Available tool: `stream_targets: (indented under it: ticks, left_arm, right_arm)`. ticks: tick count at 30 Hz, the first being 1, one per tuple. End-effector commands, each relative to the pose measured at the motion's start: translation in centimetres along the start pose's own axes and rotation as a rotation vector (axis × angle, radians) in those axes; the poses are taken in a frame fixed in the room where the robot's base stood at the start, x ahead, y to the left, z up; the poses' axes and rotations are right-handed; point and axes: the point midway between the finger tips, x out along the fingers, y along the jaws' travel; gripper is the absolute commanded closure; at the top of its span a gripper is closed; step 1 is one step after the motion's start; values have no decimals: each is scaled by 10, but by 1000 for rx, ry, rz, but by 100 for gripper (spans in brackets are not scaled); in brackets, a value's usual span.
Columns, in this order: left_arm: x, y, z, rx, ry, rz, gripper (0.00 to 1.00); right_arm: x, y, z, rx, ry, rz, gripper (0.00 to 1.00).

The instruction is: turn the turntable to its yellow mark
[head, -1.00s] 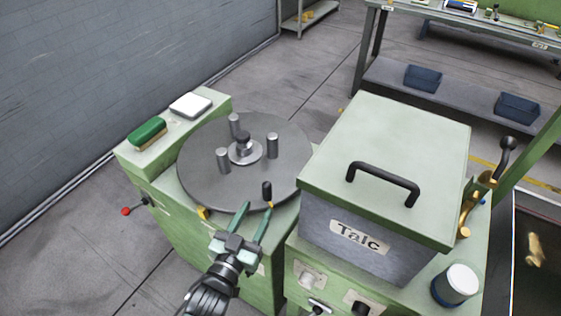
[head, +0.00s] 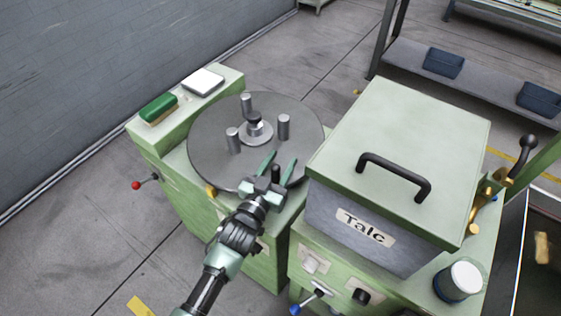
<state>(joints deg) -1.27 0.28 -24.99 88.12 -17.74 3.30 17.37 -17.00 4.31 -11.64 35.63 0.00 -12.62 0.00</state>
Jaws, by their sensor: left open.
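The turntable (head: 212,150) is a dark grey round disc on a green cabinet, left of the middle in the head view. Several metal posts stand on it around a central hub (head: 255,129). A small yellow mark (head: 211,191) shows at its near left edge. A black upright knob (head: 276,171) stands near the disc's front edge, partly hidden by my gripper. My left gripper (head: 282,157) is open, its green fingers reaching over the front of the disc, with the knob seen between them. I cannot tell whether they touch it. My right gripper is out of view.
A lidded box labelled Talc (head: 365,226) stands close on the right. A green brush (head: 159,108) and a white pad (head: 203,82) lie on the ledge at left. A red-tipped lever (head: 137,185) sticks out at left. A white-topped jar (head: 461,280) stands front right.

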Motion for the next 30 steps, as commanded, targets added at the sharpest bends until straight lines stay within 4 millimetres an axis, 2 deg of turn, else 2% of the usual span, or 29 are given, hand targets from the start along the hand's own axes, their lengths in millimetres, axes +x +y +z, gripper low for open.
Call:
stream_targets:
  ticks: [3, 4, 8, 9, 30]
  left_arm:
    - [0, 0, 0, -1, 0, 0, 56]
    - [0, 0, 0, -1, 0, 0, 59]
    - [0, 0, 0, -1, 0, 0, 95]
    - [0, 0, 0, -1, 0, 0, 100]
    - [-1, 0, 0, -1, 0, 0, 100]
  right_arm:
    - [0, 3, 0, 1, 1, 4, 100]
    - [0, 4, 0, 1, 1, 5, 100]
    - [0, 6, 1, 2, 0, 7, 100]
    - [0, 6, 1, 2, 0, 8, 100]
    - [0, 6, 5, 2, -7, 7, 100]
